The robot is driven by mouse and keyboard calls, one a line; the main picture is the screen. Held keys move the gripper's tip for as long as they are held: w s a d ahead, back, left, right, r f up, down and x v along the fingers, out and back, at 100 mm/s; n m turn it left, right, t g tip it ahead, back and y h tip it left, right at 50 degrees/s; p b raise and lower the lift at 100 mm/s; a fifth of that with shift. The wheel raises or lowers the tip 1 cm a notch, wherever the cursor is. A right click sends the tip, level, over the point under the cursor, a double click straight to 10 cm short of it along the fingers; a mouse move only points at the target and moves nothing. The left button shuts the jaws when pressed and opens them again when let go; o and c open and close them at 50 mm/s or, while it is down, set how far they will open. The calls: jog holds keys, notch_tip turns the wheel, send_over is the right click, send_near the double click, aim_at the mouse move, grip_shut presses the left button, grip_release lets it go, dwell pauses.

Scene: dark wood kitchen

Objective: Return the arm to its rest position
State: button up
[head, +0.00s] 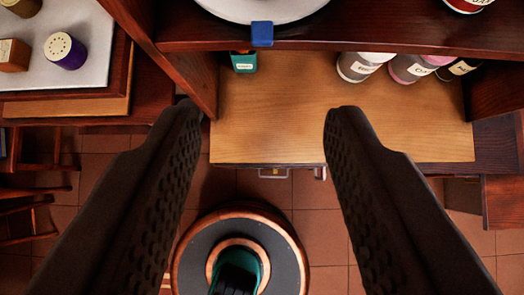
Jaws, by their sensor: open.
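My gripper (265,112) is in the head view, with its two black ridged fingers spread wide. It is open, and nothing is between the fingers. The fingertips appear over the front part of a light wood shelf (300,110). My own round base shows below, between the fingers.
Spice jars (365,65) stand at the shelf's back right, and a teal container (244,62) at its back left. A blue block (262,33) sits at the dark upper shelf's edge. Tiled floor (315,190) is below.

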jog(key=s+a+f+t, duration=0.2)
jog(key=f, duration=0.5)
jog(key=s+a+f+t, duration=0.2)
jog(key=a+f+t, duration=0.1)
jog(key=f, duration=0.4)
jog(key=s+a+f+t, duration=0.3)
jog(key=f, duration=0.5)
